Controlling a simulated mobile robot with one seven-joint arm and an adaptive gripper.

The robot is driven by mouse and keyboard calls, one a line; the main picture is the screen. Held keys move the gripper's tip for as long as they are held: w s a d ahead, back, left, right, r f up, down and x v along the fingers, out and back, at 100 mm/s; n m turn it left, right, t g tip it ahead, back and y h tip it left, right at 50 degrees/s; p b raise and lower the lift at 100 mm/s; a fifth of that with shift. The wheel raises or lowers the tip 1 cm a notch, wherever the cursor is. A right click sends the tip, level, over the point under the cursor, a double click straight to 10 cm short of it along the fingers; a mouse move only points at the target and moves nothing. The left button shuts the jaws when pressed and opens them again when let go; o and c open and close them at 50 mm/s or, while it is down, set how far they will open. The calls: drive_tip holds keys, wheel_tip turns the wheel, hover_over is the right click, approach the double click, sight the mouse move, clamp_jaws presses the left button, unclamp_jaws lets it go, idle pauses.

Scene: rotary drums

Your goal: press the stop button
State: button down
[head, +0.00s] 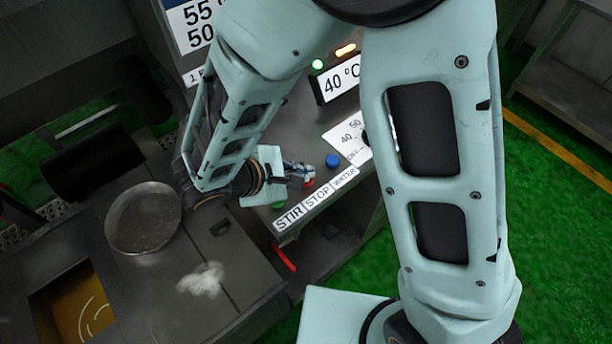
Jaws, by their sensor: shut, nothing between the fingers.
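The red stop button (309,183) sits on the grey control panel (283,130), above the white STOP label (317,196). My gripper (308,174) is shut and empty, with its fingertips right at the red button. The gripper covers part of the button, and I cannot tell whether they touch. A blue button (333,160) lies to the right by the WATER label (344,178).
A display reading 40 °C (340,82) stands above the buttons, with a green lamp (318,65) and an orange lamp (346,50). A dial plate (347,138) is partly behind my arm. A round metal pan (143,218) lies left. A red handle (284,257) juts out below the panel.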

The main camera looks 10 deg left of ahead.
drive_tip(key=shift+f+b, duration=0.6)
drive_tip(key=shift+b, duration=0.1)
idle(0.5)
drive_tip(key=shift+r, duration=0.1)
drive_tip(key=shift+r+p, duration=0.65)
drive_tip(key=shift+r, duration=0.35)
drive_tip(key=shift+r+p, duration=1.7)
drive_tip(key=shift+r, duration=0.8)
